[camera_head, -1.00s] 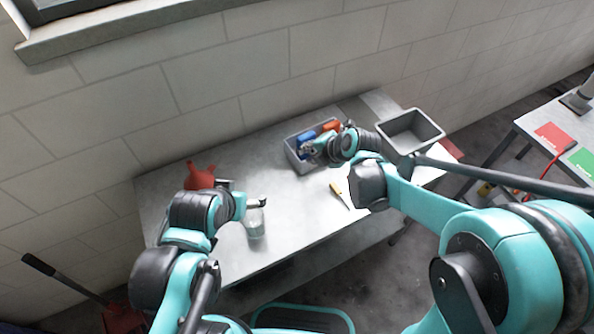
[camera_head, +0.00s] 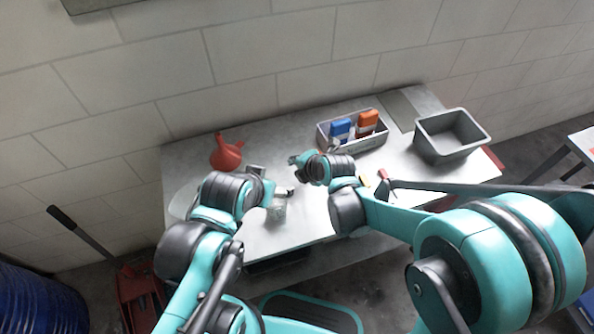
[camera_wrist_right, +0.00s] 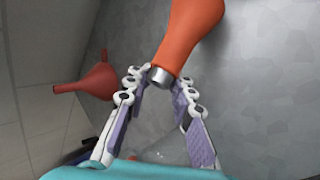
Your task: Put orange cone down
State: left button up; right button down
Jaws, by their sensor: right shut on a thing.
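An orange cone-like piece (camera_wrist_right: 190,30) with a metal collar (camera_wrist_right: 161,77) shows in the right wrist view. The collar lies between the fingertips of my right gripper (camera_wrist_right: 160,80), which is shut on the piece. In the head view my right gripper (camera_head: 300,162) is over the table, and the held piece cannot be made out there. A red funnel (camera_head: 226,153) stands on the table left of it; it also shows in the wrist view (camera_wrist_right: 96,80), apart from the fingers. My left gripper (camera_head: 284,191) is by a clear jar (camera_head: 277,211); its fingers are too small to read.
A grey bin (camera_head: 352,144) holding blue and orange containers stands at the table's back. An empty grey bin (camera_head: 432,145) is right of it. Red- and yellow-handled tools (camera_head: 382,178) lie near my right forearm. Bare tabletop (camera_head: 312,205) shows right of the jar.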

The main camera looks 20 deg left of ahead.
jog(key=shift+f, duration=0.6)
jog(key=shift+f, duration=0.2)
jog(key=c, duration=1.3)
grip_release()
jog(key=shift+r, duration=0.1)
